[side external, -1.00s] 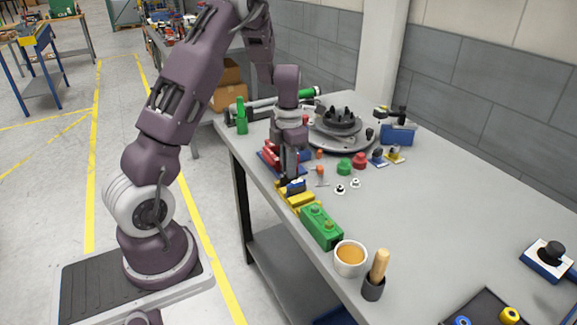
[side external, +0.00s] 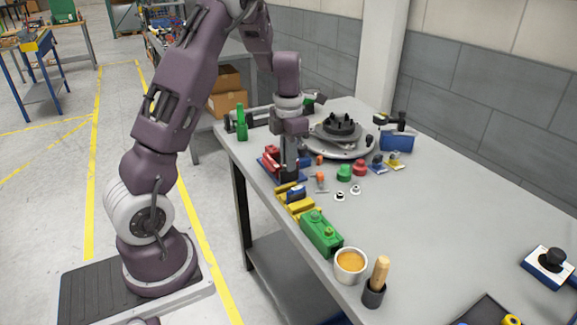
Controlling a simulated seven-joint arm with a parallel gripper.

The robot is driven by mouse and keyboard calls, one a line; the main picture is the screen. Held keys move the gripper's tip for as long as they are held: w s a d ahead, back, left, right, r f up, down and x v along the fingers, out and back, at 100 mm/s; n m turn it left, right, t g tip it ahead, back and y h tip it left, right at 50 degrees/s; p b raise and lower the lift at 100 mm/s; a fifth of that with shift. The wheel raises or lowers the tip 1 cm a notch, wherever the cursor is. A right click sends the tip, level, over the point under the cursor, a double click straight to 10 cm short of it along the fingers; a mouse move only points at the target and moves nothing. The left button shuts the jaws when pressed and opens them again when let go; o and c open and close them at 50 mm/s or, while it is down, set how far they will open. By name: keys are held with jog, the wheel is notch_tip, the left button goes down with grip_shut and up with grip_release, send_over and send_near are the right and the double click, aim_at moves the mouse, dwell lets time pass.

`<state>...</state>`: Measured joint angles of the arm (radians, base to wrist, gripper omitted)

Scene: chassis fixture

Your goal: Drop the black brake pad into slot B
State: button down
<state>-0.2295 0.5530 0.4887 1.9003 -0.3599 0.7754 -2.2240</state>
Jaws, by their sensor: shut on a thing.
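My gripper (side external: 289,176) points straight down over the near left edge of the bench, between a red block on a blue base (side external: 271,158) and a yellow block (side external: 299,207). It is shut on a small dark piece that I take for the black brake pad; the fingers hide most of it. A small blue block (side external: 296,192) lies just in front of the fingertips, and I cannot tell whether they touch. A green block (side external: 321,233) follows toward the viewer. No slot letters are legible, so I cannot tell which is slot B.
A green bottle (side external: 242,122) stands at the left edge. A round grey turntable (side external: 352,150) is behind the gripper. Small coloured knobs lie right of it. An orange-filled cup (side external: 350,266) and a wooden-handled brush (side external: 379,275) stand in front. The bench's right middle is clear.

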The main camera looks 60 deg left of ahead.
jog(key=shift+r, duration=0.35)
jog(key=w+a+r+m, duration=0.2)
jog(key=a+r+m, duration=0.3)
jog(key=a+m, duration=1)
jog(key=shift+w+d+f+m, duration=0.1)
jog(key=shift+d+f+m, duration=0.7)
jog(key=shift+f, duration=0.25)
jog(key=shift+d+f+m, duration=0.7)
jog(key=shift+d+f, duration=0.15)
jog(key=shift+f, duration=0.2)
jog(key=shift+f, duration=0.1)
jog(key=shift+f, duration=1.1)
